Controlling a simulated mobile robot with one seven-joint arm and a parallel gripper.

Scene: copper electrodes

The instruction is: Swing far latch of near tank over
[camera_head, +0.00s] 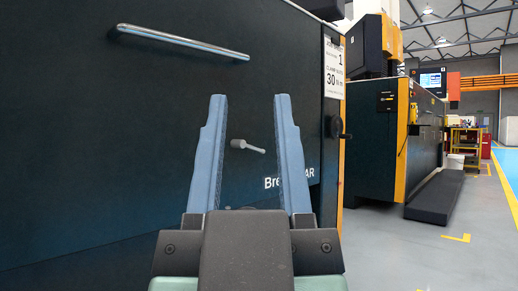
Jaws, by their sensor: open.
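The near tank (80,150) is a large dark panel filling the left and middle of the view. A small grey latch-like handle (248,146) sticks out from its face, its thin end pointing right. A dark round knob with a short lever (336,127) is at the panel's right edge; I cannot tell which of the two is the far latch. My gripper (250,98) is open, its two blue fingers pointing up and away. In the picture the grey handle shows between the fingers, with no visible contact; its depth relative to them is unclear.
A long metal bar handle (180,41) runs across the tank's upper face. A white sign (334,68) reads 1 and 30 N m. Another dark machine with yellow edges (372,140) stands to the right, a dark step (436,196) before it. Grey floor (395,245) is clear at right.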

